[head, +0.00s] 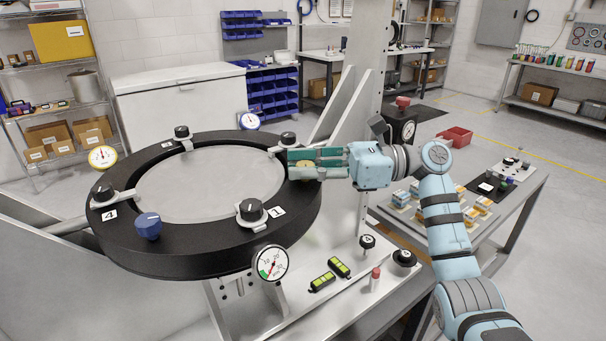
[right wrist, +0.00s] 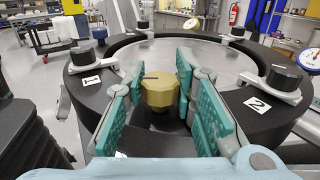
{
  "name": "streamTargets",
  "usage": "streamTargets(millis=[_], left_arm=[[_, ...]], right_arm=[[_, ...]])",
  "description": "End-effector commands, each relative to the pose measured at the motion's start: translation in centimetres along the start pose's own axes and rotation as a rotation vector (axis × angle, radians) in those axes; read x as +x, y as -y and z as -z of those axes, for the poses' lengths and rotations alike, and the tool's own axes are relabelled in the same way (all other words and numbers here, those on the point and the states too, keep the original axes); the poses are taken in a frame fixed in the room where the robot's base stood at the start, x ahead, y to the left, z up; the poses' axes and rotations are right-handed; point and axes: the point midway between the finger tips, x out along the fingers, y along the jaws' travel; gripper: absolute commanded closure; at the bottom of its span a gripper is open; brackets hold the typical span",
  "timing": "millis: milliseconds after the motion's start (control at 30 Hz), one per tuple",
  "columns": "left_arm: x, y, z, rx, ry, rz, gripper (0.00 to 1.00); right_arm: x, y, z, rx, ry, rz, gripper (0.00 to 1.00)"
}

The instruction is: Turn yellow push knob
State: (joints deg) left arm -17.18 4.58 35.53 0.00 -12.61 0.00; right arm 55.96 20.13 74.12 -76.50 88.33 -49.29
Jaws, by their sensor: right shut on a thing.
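The yellow push knob (right wrist: 160,92) is a faceted, brass-coloured knob on the black ring of the mirror fixture (head: 170,258). It stands between labels 1 and 2 in the right wrist view. In the head view only a little of the yellow knob (head: 304,163) shows between the fingers. My right gripper (head: 303,163) reaches in from the right at the ring's right side. Its teal finger pads lie on either side of the knob, shut on it. The knob also has a dark line on its top face. My left gripper is not in view.
A blue knob (head: 148,226) stands on the ring's front left. Black clamp knobs, one at label 1 (head: 251,209), sit around the ring. A dial gauge (head: 270,263) hangs at the front rim. A grey upright plate (head: 358,80) rises behind my gripper. A parts table (head: 515,196) stands right.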

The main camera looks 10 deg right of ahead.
Motion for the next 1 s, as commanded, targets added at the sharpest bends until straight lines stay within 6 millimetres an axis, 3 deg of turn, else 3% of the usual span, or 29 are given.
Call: streamTargets(millis=[633, 667, 767, 1000], left_arm=[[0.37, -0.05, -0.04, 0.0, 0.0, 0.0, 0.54], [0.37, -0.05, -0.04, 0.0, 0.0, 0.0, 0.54], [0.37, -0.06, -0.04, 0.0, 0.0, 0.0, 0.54], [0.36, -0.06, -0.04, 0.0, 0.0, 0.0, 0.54]], right_arm=[[0.02, -0.02, 0.16, 0.003, -0.005, -0.071, 1.0], [0.02, -0.02, 0.16, 0.003, -0.005, -0.07, 0.72], [0.02, -0.01, 0.14, 0.003, -0.004, -0.07, 0.56], [0.04, 0.01, 0.08, 0.002, -0.003, -0.069, 0.54]])
